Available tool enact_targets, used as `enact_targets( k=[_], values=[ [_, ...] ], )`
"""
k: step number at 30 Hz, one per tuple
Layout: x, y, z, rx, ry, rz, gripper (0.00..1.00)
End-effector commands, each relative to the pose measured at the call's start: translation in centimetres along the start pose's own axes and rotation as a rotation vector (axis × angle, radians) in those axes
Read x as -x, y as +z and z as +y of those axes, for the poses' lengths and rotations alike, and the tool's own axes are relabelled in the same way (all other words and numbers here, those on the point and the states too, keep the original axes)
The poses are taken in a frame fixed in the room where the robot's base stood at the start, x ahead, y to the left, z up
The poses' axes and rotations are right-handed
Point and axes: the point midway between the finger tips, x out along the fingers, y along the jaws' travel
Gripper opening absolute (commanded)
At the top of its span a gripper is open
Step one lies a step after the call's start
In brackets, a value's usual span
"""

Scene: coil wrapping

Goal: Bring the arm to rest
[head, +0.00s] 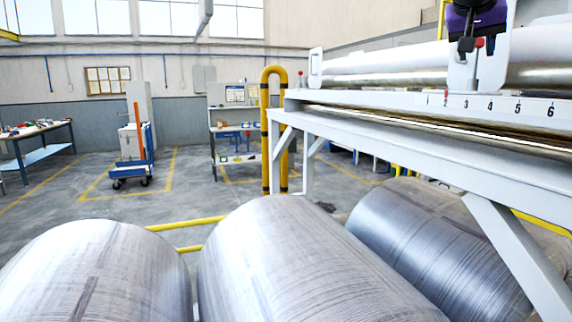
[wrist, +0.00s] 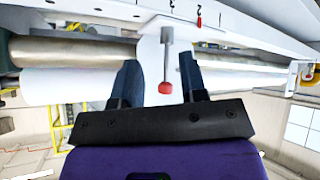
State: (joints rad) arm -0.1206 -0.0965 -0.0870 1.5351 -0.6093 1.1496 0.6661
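My gripper (head: 466,44) is at the upper right of the head view, in front of the white carriage plate (head: 490,72) on the wrapping machine. Its purple body is partly cut off by the top edge. In the wrist view, the two dark fingers of my gripper (wrist: 159,68) stand apart. A red-tipped lever (wrist: 166,87) shows between them, with a visible gap on each side. The red tip also shows in the head view (head: 479,42), close beside the fingers. Nothing is held.
A numbered rail (head: 500,107) and white rollers (head: 385,62) run along the machine. Large metal coils (head: 300,265) fill the foreground. A yellow guard post (head: 266,130) stands at the machine's left end. A blue cart (head: 131,170) and open floor lie beyond.

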Motion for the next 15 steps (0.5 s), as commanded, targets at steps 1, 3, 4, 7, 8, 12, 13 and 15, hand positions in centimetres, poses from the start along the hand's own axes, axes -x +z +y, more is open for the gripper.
enact_targets(
  k=[1, 3, 4, 7, 8, 12, 13, 15],
  values=[
    [0.4, 2.4, 0.8, 0.029, -0.030, -0.028, 0.39],
    [0.6, 5.7, 1.5, 0.078, -0.077, -0.064, 0.39],
    [0.8, 7.2, 1.8, 0.098, -0.097, -0.079, 0.39],
    [1.1, 12.3, 2.7, 0.159, -0.164, -0.126, 0.39],
    [1.1, 13.8, 3.0, 0.177, -0.184, -0.138, 0.39],
    [1.3, 21.4, 4.0, 0.254, -0.276, -0.190, 0.39],
    [1.4, 23.1, 4.2, 0.269, -0.296, -0.201, 0.39],
    [1.3, 26.9, 4.6, 0.302, -0.340, -0.220, 0.39]
  ],
)
